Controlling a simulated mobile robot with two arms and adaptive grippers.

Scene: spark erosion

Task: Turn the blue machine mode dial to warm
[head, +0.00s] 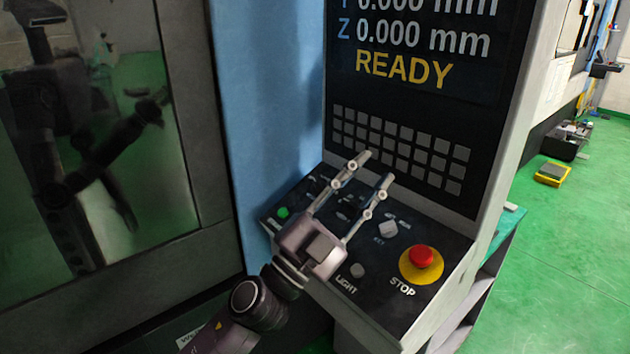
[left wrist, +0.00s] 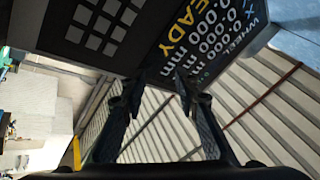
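The blue machine's sloping control panel (head: 320,268) is in the middle of the head view. A pale angular knob (head: 388,229), which looks like the mode dial, sits on it left of the stop button. Small lettering surrounds the knob, too small to read surely, so its setting cannot be told. My left gripper (head: 375,168) is over the panel, fingers parted and empty, pointing up toward the keypad. Its tips are up and left of the knob; I cannot tell their height above the panel. The left wrist view shows the parted fingers (left wrist: 158,88), not the knob. My right gripper is not seen.
A red stop button (head: 422,257) on a yellow base is at the panel's right. A light button (head: 357,270) and green button (head: 283,212) are nearby. The keypad (head: 400,145) and READY screen (head: 415,40) rise behind. A dark window (head: 110,130) is left.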

